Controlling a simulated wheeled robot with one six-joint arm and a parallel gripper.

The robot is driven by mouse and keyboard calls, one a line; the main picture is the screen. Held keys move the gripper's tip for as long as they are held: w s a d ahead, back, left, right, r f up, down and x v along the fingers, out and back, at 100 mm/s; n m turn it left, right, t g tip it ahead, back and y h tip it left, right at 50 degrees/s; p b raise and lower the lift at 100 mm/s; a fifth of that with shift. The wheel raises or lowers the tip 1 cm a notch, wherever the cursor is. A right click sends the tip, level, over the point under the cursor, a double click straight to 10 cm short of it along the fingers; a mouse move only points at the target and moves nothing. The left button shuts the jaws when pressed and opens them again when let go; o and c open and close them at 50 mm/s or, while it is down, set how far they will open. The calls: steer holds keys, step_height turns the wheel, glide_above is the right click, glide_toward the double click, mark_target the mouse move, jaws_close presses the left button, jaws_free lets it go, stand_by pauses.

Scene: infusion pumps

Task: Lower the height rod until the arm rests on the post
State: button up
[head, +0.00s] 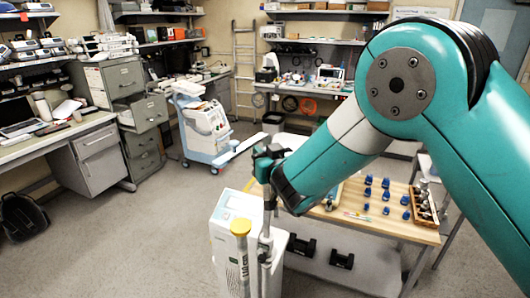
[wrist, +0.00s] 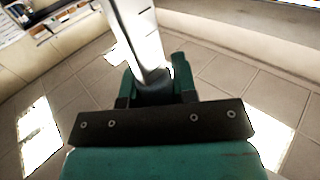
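A slim upright metal rod (head: 268,212) stands at the white pump unit (head: 223,212), at the lower middle of the head view. My gripper (head: 268,160) is at the rod's upper end. In the wrist view a pale rod (wrist: 137,35) with a dark lower part runs between my two teal fingers (wrist: 155,88), which appear closed against its sides. A pale post with a yellow cap (head: 240,227) stands just left of the rod.
A wooden-topped table (head: 385,227) with several blue pieces and a wooden rack (head: 424,208) stands right of the rod, under my arm. Black blocks (head: 341,259) sit on its lower shelf. A white medical cart (head: 208,128) stands behind.

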mark_target(268, 218)
steer(key=shift+c, duration=0.4)
step_height(268, 218, down, 19)
steer(key=b, duration=2.3)
steer(key=shift+f, duration=0.2)
steer(key=shift+s, duration=0.1)
steer(key=o, duration=0.7)
steer(key=shift+o, duration=0.2)
steer(key=b+v, duration=0.9)
steer(key=v, duration=0.8)
